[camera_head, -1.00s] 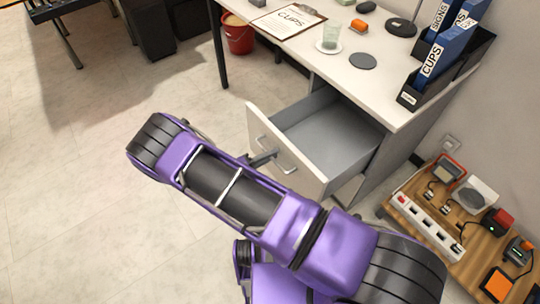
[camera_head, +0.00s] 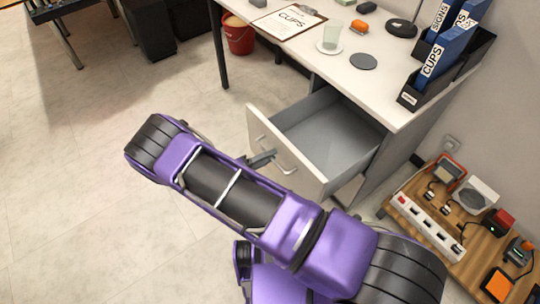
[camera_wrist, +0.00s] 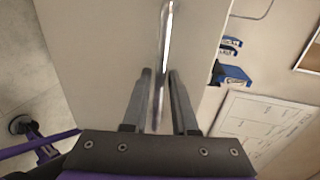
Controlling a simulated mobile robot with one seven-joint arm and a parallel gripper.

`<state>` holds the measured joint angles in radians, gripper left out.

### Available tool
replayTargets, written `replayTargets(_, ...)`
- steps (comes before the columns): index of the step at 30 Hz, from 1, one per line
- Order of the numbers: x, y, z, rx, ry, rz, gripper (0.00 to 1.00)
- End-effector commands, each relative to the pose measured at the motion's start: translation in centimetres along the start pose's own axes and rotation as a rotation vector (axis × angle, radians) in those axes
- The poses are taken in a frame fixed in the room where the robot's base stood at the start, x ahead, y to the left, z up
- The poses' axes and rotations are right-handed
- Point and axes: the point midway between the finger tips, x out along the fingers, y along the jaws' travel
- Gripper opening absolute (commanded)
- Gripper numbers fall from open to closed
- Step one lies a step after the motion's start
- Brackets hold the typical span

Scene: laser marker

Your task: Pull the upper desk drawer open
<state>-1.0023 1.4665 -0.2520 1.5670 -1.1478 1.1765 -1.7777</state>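The upper desk drawer (camera_head: 322,135) is pulled well out of the white desk (camera_head: 385,95), and its grey inside looks empty. Its bar handle (camera_head: 287,165) is on the pale front, partly behind my arm. My gripper (camera_head: 270,156) is at the handle, mostly hidden by my purple arm. In the wrist view, the drawer front (camera_wrist: 100,45) fills the middle. The handle (camera_wrist: 167,35) runs between the two fingers of my gripper (camera_wrist: 160,75), which stand apart with gaps beside the bar.
The desk carries a clipboard (camera_head: 285,24), a glass (camera_head: 331,36), a dark disc (camera_head: 363,61) and blue binders (camera_head: 446,52). A red bucket (camera_head: 239,36) stands behind the desk leg. A wooden board with a power strip (camera_head: 428,222) is at right. The floor at left is clear.

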Motion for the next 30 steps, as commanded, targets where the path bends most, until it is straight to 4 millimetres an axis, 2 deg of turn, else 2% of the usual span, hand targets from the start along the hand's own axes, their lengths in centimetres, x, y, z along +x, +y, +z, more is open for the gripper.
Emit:
replayTargets(18,-13.8,0.0,0.1,0.001,-0.004,0.003,0.26)
replayTargets(24,-16.1,0.0,0.0,0.000,-0.002,0.001,0.26)
replayTargets(30,-16.8,0.0,0.0,-0.001,-0.002,0.002,0.26)
